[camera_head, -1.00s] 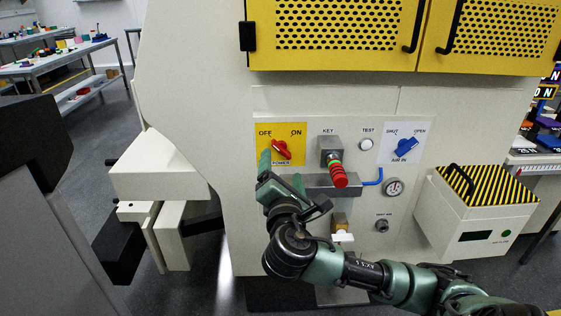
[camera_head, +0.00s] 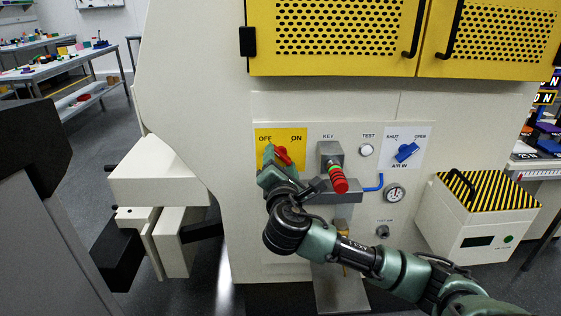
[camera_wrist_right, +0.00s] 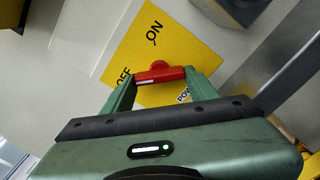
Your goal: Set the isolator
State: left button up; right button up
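The red isolator handle (camera_head: 283,155) sits on a yellow plate (camera_head: 264,135) marked OFF, ON and POWER. In the right wrist view the handle (camera_wrist_right: 160,73) lies slantwise on its plate (camera_wrist_right: 140,50), its white-marked end towards OFF. My right gripper (camera_head: 277,162) is at the handle and hides part of it and the plate's lower part. In the right wrist view my right gripper's fingers (camera_wrist_right: 160,80) stand apart at the handle's two ends. Whether they touch it I cannot tell.
Right of the plate are a key switch with red and green rings (camera_head: 337,178), a white test button (camera_head: 366,150), a blue air valve (camera_head: 406,152) and a gauge (camera_head: 395,193). A striped-lid box (camera_head: 480,215) stands at right. Yellow perforated doors (camera_head: 340,30) are above.

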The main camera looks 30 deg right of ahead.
dwell(0.3)
jog(key=shift+m, duration=0.5)
jog(key=shift+m+p, duration=0.5)
jog(key=shift+m, duration=0.6)
jog(key=m, duration=0.4)
jog(key=shift+a+m+p, duration=0.1)
jog(key=shift+m+p, duration=0.2)
jog(key=shift+p, duration=0.05)
jog(key=m, duration=0.4)
jog(key=shift+m, duration=0.3)
jog(key=shift+r+m, duration=0.1)
jog(key=shift+m, duration=1.1)
jog(key=shift+m+p, duration=0.3)
jog(key=shift+m, duration=0.4)
pick_arm(q)
notch_tip(320, 180, down, 8)
jog(key=s, duration=0.1)
jog(key=shift+s, duration=0.35)
pick_arm(e)
jog(key=shift+m, duration=0.8)
pick_arm(q)
jog(key=shift+s+a+f+g, duration=0.1)
jog(key=shift+s+g, duration=0.05)
jog(key=shift+g, duration=0.15)
